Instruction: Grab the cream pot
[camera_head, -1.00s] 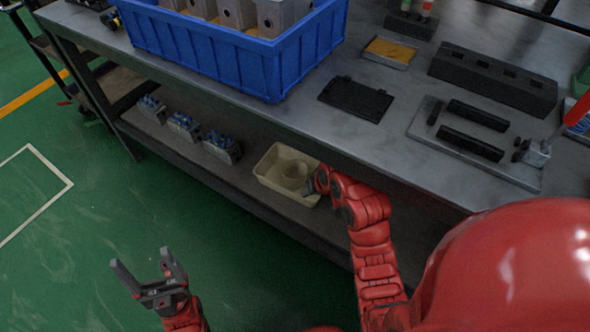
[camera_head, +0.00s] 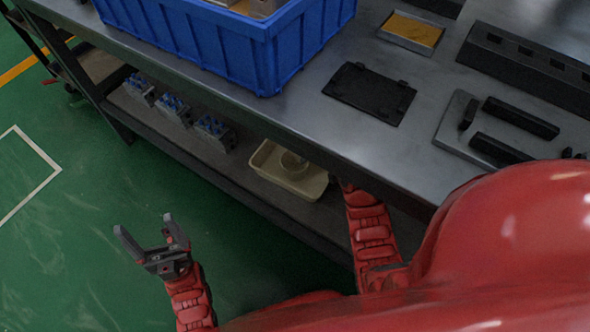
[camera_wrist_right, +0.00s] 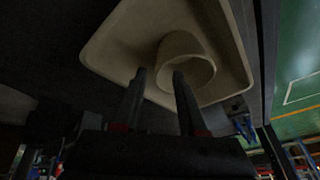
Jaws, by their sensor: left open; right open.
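The cream pot (camera_head: 294,162) sits in a cream tray (camera_head: 268,171) on the lower shelf, partly hidden by the bench top. In the right wrist view the round, hollow pot (camera_wrist_right: 188,62) lies just beyond the fingertips, inside the tray (camera_wrist_right: 118,48). My right gripper (camera_wrist_right: 158,76) is open, with its fingers pointing at the pot and nothing clearly between them. In the head view that gripper is hidden under the bench edge. My left gripper (camera_head: 148,222) is open and empty over the green floor, away from the shelf.
The grey bench top (camera_head: 300,110) overhangs the lower shelf (camera_head: 225,165). Several grey valve blocks (camera_head: 213,132) stand left of the tray on the shelf. A blue crate (camera_head: 235,50) and a black plate (camera_head: 370,92) are on the bench. The floor at left is clear.

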